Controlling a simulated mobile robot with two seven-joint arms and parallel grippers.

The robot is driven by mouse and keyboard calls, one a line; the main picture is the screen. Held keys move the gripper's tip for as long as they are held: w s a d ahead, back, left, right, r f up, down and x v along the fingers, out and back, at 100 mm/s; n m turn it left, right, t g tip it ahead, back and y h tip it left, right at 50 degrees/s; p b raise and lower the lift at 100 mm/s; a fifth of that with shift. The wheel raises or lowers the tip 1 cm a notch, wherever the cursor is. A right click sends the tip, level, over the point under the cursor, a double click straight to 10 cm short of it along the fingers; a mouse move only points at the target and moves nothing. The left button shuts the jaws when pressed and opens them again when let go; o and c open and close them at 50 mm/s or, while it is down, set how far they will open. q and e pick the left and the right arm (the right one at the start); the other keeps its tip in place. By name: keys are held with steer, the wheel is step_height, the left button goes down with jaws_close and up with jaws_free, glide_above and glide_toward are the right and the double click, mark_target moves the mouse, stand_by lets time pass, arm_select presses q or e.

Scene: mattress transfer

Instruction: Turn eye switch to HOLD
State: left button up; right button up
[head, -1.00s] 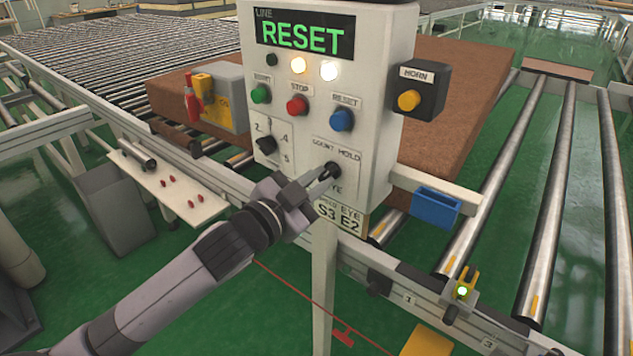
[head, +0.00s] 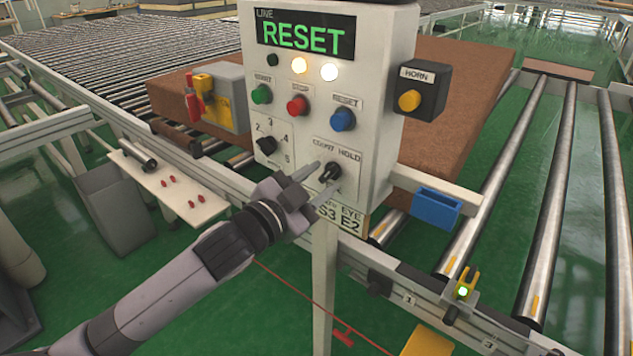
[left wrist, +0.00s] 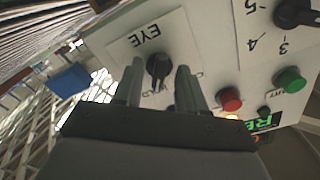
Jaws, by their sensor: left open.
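The eye switch (head: 330,172) is a black knob on the lower right of the white control panel (head: 376,112), under the labels COUNT and HOLD. Its pointer leans up to the right, toward HOLD. My left gripper (head: 322,182) is open, with one finger on each side of the knob. In the left wrist view the knob (left wrist: 158,66) shows upside down between the two spread fingertips (left wrist: 159,75), next to the EYE label. I cannot tell whether a finger touches it. My right gripper is not in view.
The panel also has a numbered selector (head: 267,145), a green button (head: 261,94), a red button (head: 297,106), a blue RESET button (head: 342,120) and a yellow horn button (head: 409,101). The display (head: 305,37) reads RESET. A blue holder (head: 436,208) sits at the right.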

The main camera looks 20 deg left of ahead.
arm_select(q)
steer(key=shift+s, duration=0.1)
steer(key=b+v, duration=0.1)
steer(key=v, duration=0.6)
stand_by(0.4)
steer(key=s+f+n+g+y, duration=0.2)
steer(key=s+f+n+g, duration=0.15)
steer(key=f, duration=1.15)
steer(key=s+f+n+g+y, duration=0.1)
steer(key=s+f+n, duration=0.1)
steer(key=s+f, duration=0.5)
steer(key=s+a+f+n+g+y, duration=0.1)
steer(key=s+f+n+g, duration=0.1)
steer(key=s+f, duration=0.4)
step_height(320, 180, down, 5)
steer(key=shift+s+a+r+n, duration=0.1)
steer(key=shift+s+a+n, duration=0.25)
steer(key=shift+n, duration=0.3)
